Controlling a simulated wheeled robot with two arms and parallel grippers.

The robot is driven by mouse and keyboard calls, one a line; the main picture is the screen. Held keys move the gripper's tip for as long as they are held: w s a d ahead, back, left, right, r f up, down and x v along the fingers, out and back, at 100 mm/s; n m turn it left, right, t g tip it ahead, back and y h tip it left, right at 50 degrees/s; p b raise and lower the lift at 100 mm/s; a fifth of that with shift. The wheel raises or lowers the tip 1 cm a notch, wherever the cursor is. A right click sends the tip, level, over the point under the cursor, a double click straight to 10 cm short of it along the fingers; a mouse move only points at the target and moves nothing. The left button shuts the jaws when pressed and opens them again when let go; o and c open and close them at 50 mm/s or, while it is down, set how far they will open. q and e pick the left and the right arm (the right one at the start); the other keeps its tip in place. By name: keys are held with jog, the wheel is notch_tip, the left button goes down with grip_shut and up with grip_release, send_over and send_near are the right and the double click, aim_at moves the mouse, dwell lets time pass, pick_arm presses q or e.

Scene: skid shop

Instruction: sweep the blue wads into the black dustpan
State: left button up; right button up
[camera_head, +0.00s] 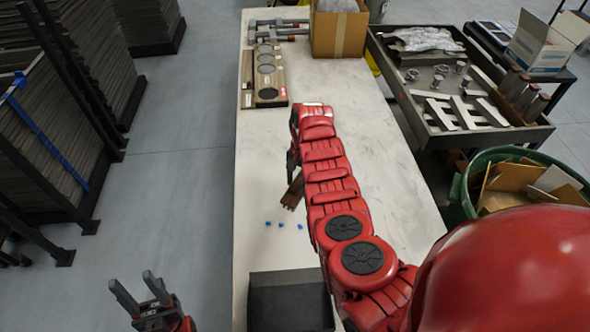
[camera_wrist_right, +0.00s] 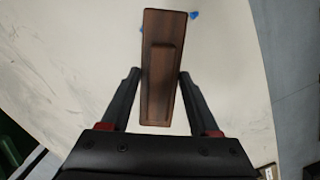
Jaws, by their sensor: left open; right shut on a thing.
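Three small blue wads (camera_head: 281,225) lie in a loose row on the pale table, between the brush and the dustpan. Parts of blue wads (camera_wrist_right: 194,15) show beside the far end of the brush in the right wrist view. The black dustpan (camera_head: 290,302) sits at the table's near end, partly cut off by the picture edge. My right gripper (camera_wrist_right: 159,76) is shut on a brown wooden brush (camera_wrist_right: 162,60); in the head view the brush (camera_head: 293,192) is just beyond the wads, partly hidden by my arm. My left gripper (camera_head: 131,281) is open and empty, left of the table.
A wooden board with round discs (camera_head: 265,75), clamps (camera_head: 278,30) and a cardboard box (camera_head: 340,32) stand at the table's far end. A dark metal cart (camera_head: 455,85) and a green bin (camera_head: 463,195) of cardboard are on the right. The table's left middle is clear.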

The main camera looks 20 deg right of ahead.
aim_at(300, 196)
jog(key=s+f+m+p, duration=0.1)
jog(key=s, duration=0.1)
jog(key=s+a+f+m+p, duration=0.1)
jog(key=shift+s+f+m, duration=0.15)
jog(key=shift+s+m, duration=0.15)
jog(key=shift+s, duration=0.1)
jog(key=s+a+m+t+p, duration=0.1)
jog(key=s+a+m+p, duration=0.4)
jog(key=s, duration=0.5)
jog(key=s+a+m+t+p, duration=0.15)
jog(key=s+a+m, duration=0.25)
jog(key=s+a, duration=0.45)
jog(key=w+d+b, duration=0.5)
jog(key=w, duration=0.7)
jog(key=w+d+b, duration=0.4)
jog(key=w+b, duration=0.1)
jog(key=w, duration=0.7)
jog(key=shift+g, duration=0.35)
notch_tip(300, 196, down, 6)
jog(key=shift+d+f+b, duration=0.15)
jog(key=shift+b, duration=1.1)
jog(key=shift+f+b, duration=0.4)
jog(key=shift+f, duration=0.25)
jog(key=shift+f+b, duration=0.35)
jog(key=shift+f, duration=0.15)
jog(key=shift+r, duration=0.1)
